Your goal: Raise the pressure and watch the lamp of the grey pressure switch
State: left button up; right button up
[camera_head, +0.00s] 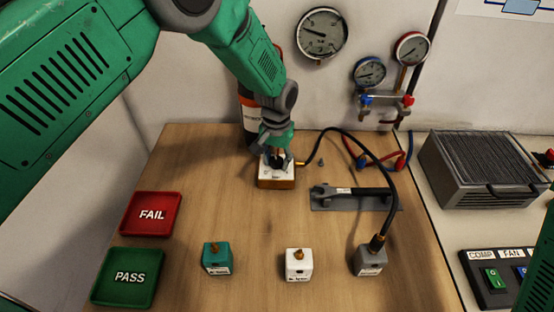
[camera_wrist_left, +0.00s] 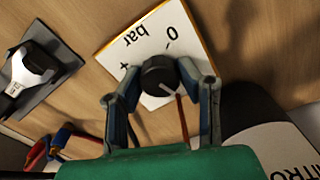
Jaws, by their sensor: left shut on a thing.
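The grey pressure switch (camera_head: 370,262) stands upright on the wooden table at the front right, with a black hose (camera_head: 389,190) on its brass top fitting. The hose runs back to a white-topped regulator box (camera_head: 277,183). My left gripper (camera_head: 277,158) is over this box. In the left wrist view, my left gripper (camera_wrist_left: 166,85) is shut on the round black knob (camera_wrist_left: 159,72), one finger on each side. The box's white top (camera_wrist_left: 150,42) reads "bar", "0" and "+". I cannot make out the switch's lamp. My right gripper is not in view.
Teal (camera_head: 216,259) and white (camera_head: 299,264) switches stand in front. Red FAIL (camera_head: 152,214) and green PASS (camera_head: 126,277) trays lie left. A large gauge (camera_head: 322,34) hangs behind. A bottle (camera_head: 250,112) stands behind my left gripper.

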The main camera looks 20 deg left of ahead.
aim_at(277, 158)
pick_arm(q)
jog(key=m, duration=0.5)
jog(key=shift+m, duration=0.3)
jog(key=m, duration=1)
jog(key=shift+m, duration=0.4)
jog(key=m, duration=0.5)
jog(key=shift+w+r+m, duration=0.1)
jog(key=shift+m, duration=0.3)
jog(key=o, duration=1.1)
jog(key=shift+o, duration=0.2)
notch_tip(277, 158, up, 12)
